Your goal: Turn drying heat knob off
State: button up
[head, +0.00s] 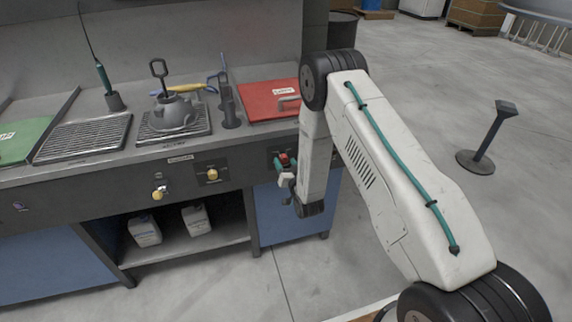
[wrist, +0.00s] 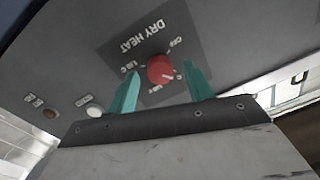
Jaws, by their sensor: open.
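The red drying heat knob (wrist: 161,69) sits on a dark plate marked DRY HEAT (wrist: 145,38), which appears upside down in the wrist view. An OFF mark is at the plate's upper right; temperature marks sit to the left and below. A pale line shows near the knob's lower right, but its exact setting is unclear. My gripper (wrist: 160,71) is open, with one teal finger on either side of the knob and gaps visible. In the head view my gripper (head: 284,168) is at the counter front, by the red knob (head: 284,158).
Other yellow knobs (head: 212,174) are left along the front panel. White jugs (head: 145,230) stand on the shelf below. The floor at right has a dark post (head: 487,135).

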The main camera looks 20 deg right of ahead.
jog(key=shift+c, duration=0.3)
jog(key=c, duration=0.9)
jog(key=shift+n, duration=0.3)
jog(key=n, duration=0.3)
jog(key=shift+n, duration=0.4)
jog(key=n, duration=0.3)
jog(key=shift+n, duration=0.3)
jog(key=n, duration=0.4)
jog(key=shift+a+g+h, duration=0.1)
jog(key=shift+g+h, duration=0.2)
jog(key=shift+n, duration=1.6)
